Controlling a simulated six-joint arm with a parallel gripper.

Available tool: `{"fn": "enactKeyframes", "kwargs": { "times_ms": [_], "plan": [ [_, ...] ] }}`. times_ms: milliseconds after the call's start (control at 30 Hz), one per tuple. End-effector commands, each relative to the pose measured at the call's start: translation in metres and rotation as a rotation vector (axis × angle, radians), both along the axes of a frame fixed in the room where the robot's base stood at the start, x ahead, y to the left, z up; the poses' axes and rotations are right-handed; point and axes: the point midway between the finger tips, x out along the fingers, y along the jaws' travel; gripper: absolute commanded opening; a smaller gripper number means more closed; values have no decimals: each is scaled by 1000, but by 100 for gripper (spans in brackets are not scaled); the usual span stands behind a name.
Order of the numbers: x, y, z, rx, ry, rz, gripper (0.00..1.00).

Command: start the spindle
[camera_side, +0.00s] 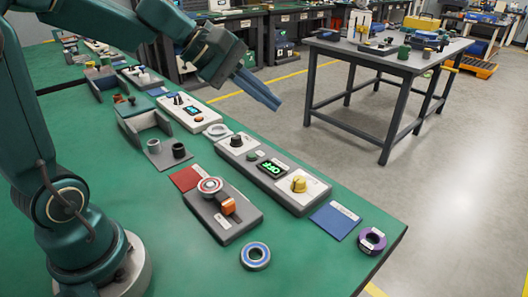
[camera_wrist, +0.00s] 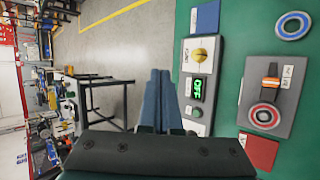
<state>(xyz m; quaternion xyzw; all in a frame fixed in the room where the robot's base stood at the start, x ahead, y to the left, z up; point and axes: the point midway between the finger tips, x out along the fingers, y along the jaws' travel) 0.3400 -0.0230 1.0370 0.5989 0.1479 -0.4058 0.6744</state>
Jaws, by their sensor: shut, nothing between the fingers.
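A long grey and white control box (camera_side: 267,187) lies on the green bench. It carries a yellow knob (camera_side: 298,184), a lit green display (camera_side: 271,169), a small green button (camera_side: 252,156) and a black knob (camera_side: 236,140). The display text looks turned and seems to read OFF. In the wrist view the yellow knob (camera_wrist: 202,54) and display (camera_wrist: 197,89) show right of the fingers. Beside the box a grey plate (camera_side: 240,222) carries a red and white disc (camera_side: 209,186) and an orange part (camera_side: 228,206). My gripper (camera_side: 277,104) is shut, empty and raised above the bench, apart from the box.
A blue ring (camera_side: 255,256), a purple ring (camera_side: 372,241), a blue card (camera_side: 335,221) and a red card (camera_side: 185,179) lie around the box. A second box (camera_side: 190,112) with a blue display stands farther back. A grey table (camera_side: 389,55) stands across the open floor.

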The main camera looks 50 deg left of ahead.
Motion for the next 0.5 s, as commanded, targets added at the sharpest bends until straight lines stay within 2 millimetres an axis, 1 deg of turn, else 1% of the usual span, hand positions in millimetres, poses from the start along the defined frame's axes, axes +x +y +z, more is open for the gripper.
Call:
{"fn": "enactKeyframes", "kwargs": {
  "times_ms": [33, 100, 233, 333, 400, 500],
  "plan": [
    [11, 17, -8, -58, 27, 76, 0],
    [24, 38, -18, -129, 52, 172, 0],
    [38, 73, -39, -225, 94, 311, 0],
    [40, 92, -55, -264, 126, 373, 0],
    [38, 100, -65, -276, 147, 396, 0],
    [36, 107, -72, -284, 165, 415, 0]
  ]
}}
